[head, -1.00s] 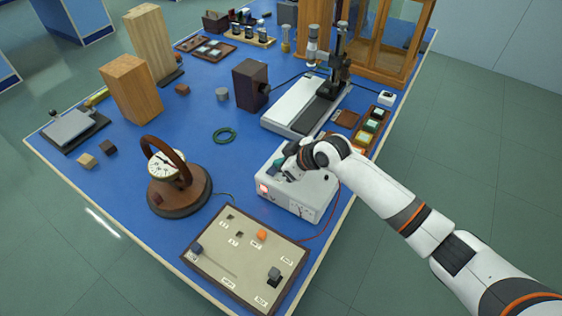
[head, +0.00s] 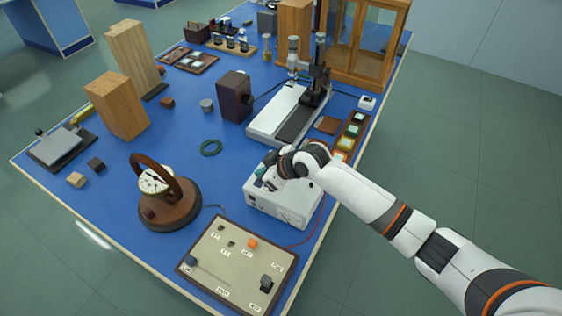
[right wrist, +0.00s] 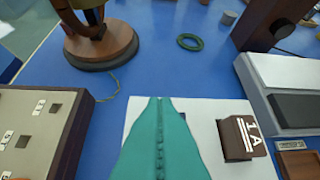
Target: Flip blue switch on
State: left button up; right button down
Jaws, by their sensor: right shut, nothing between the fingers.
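My right gripper (head: 263,178) is low over the left part of the white box (head: 300,203). Its teal fingers (right wrist: 160,145) are together and empty in the right wrist view, pointing over the box top. A dark block with white marks (right wrist: 238,138) stands on the box to their right. I cannot make out a clearly blue switch; the gripper and wrist hide part of the box top. The beige panel (head: 225,270) in front carries a dark blue-grey knob (head: 190,260), an orange knob (head: 252,243) and a dark knob (head: 266,283). My left gripper is out of view.
A round dial on a wooden base (head: 170,210) stands left of the box. A green ring (head: 210,147) lies behind it on the blue table. A grey-white instrument (head: 285,115) stands behind the box. A red wire (head: 315,225) runs near the table's right edge.

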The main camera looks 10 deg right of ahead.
pick_arm(q)
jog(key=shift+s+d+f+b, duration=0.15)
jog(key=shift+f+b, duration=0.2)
jog(key=shift+b, duration=0.65)
pick_arm(e)
jog(key=v, duration=1.1)
jog(key=shift+a+r, duration=0.3)
jog(key=shift+a, duration=0.05)
jog(key=shift+s, duration=0.1)
